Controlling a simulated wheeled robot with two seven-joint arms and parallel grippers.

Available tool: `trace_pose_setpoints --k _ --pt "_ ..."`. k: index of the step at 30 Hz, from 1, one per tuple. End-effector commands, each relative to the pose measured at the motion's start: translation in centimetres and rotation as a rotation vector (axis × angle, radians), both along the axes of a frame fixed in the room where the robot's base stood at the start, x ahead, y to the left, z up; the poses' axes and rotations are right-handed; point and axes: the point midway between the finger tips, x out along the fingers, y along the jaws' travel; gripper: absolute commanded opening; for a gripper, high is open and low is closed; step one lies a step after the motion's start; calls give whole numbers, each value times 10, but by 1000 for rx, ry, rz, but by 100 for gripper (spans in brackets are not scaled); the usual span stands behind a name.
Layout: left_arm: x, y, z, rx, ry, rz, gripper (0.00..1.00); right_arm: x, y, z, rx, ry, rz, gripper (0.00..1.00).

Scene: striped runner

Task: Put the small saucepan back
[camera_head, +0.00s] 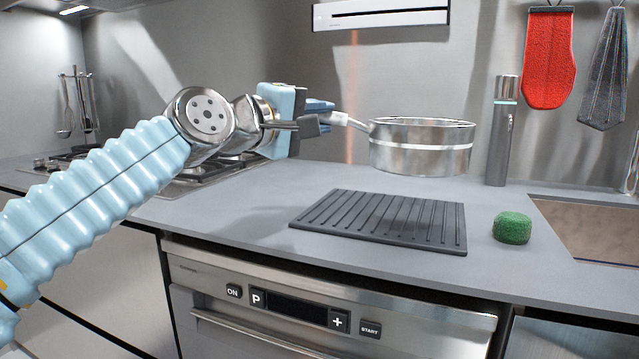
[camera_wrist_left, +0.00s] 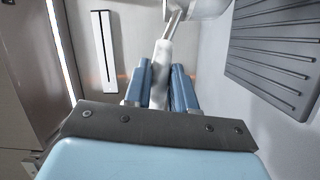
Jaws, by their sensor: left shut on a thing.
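The small saucepan (camera_head: 421,150) is a shiny steel pan with a pale band, held level in the air above the counter, behind the dark mat. My left gripper (camera_head: 328,118) is shut on its handle (camera_head: 352,123). In the left wrist view the pale handle (camera_wrist_left: 161,72) runs between the two blue fingers of the gripper (camera_wrist_left: 161,88), and a part of the pan (camera_wrist_left: 197,8) shows at the top edge. My right gripper is in neither view.
A black ribbed mat (camera_head: 385,222) lies on the grey counter, with a green sponge (camera_head: 512,228) beside it. A grey cylinder (camera_head: 501,140) stands right of the pan. A sink (camera_head: 590,232) is at the right. The hob (camera_head: 200,178) is behind my left arm.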

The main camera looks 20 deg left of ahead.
Motion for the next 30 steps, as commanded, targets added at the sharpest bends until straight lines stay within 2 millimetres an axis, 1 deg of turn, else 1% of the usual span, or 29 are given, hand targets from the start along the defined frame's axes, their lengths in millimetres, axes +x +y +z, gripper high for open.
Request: trace_pose_setpoints --k 1,2,3,6,9,15,17,18,21,24,30 --pt "10 9 -9 -7 -2 1 0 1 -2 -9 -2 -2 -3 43" --pt "16 14 -13 -7 -3 0 0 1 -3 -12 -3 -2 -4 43" --pt "22 19 -22 -6 -1 0 0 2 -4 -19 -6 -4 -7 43" --pt "32 29 -41 -4 -3 1 0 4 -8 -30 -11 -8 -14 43" --pt "41 37 -52 -4 -3 0 0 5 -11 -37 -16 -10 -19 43" --pt "49 44 -63 -4 -4 1 0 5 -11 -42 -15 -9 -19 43" --pt "53 48 -70 -4 -3 2 0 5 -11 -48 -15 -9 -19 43" --pt "54 48 -78 -5 -4 1 0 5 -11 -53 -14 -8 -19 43" --pt "53 48 -93 -4 -3 0 0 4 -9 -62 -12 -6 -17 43" --pt "53 48 -98 -4 -5 1 0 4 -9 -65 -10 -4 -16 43" --pt "53 48 -97 -4 -5 1 0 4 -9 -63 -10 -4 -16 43"
